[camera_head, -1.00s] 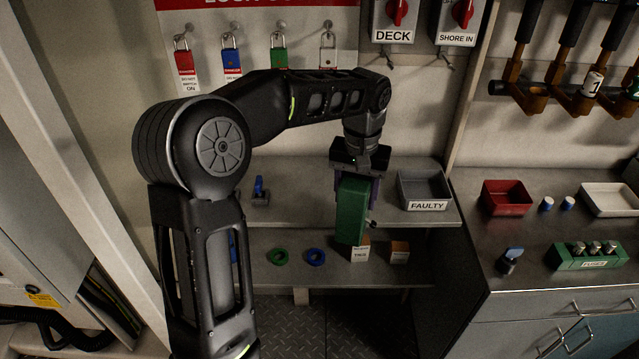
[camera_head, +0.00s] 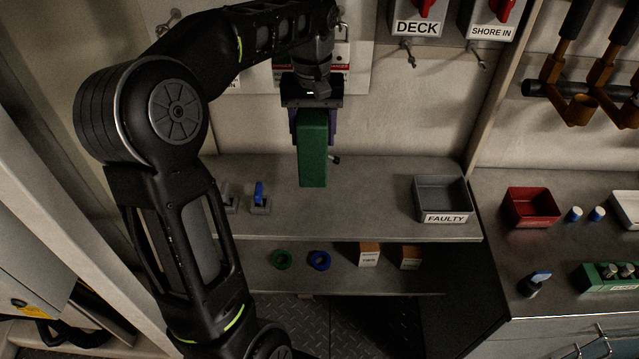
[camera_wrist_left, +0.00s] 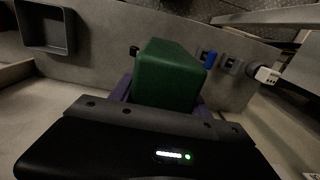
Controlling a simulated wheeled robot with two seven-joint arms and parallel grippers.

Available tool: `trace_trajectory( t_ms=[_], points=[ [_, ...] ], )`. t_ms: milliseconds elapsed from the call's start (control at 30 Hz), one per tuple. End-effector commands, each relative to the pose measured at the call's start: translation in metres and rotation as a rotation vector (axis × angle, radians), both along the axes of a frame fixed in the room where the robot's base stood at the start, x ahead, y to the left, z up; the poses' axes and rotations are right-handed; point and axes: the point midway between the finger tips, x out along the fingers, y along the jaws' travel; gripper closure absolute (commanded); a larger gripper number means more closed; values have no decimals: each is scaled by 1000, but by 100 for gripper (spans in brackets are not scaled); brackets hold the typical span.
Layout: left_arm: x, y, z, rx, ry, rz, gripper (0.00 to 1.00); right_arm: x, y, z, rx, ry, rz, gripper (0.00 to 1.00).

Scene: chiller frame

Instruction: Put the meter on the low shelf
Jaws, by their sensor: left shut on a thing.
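The meter, a green box (camera_head: 313,150), hangs upright in my left gripper (camera_head: 312,118), whose purple fingers are shut on it. It is in front of or above the upper shelf (camera_head: 350,205); the exact gap to the shelf is hard to tell. In the left wrist view the green box (camera_wrist_left: 168,75) sits between the fingers, with a small dark knob at its side. The low shelf (camera_head: 335,279) runs below the upper one and holds a green ring (camera_head: 281,260), a blue ring (camera_head: 319,261) and two small boxes (camera_head: 369,255). My right gripper is not in view.
A grey bin marked FAULTY (camera_head: 441,200) stands at the upper shelf's right end. On the right counter are a red tray (camera_head: 531,207) and a green block (camera_head: 612,277). The low shelf's left and middle front have some free room.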

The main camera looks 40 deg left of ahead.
Motion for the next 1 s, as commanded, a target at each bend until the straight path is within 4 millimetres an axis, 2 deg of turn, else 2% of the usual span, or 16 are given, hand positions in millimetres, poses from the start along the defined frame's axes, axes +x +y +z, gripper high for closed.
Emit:
trace_trajectory(
  t_ms=[267,600,1000],
  points=[
    [0,0,-6,0,0,-1,100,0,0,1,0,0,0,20],
    [0,0,-58,1,1,-2,100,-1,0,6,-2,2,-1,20],
    [0,0,-66,0,0,-1,100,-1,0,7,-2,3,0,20]
  ],
)
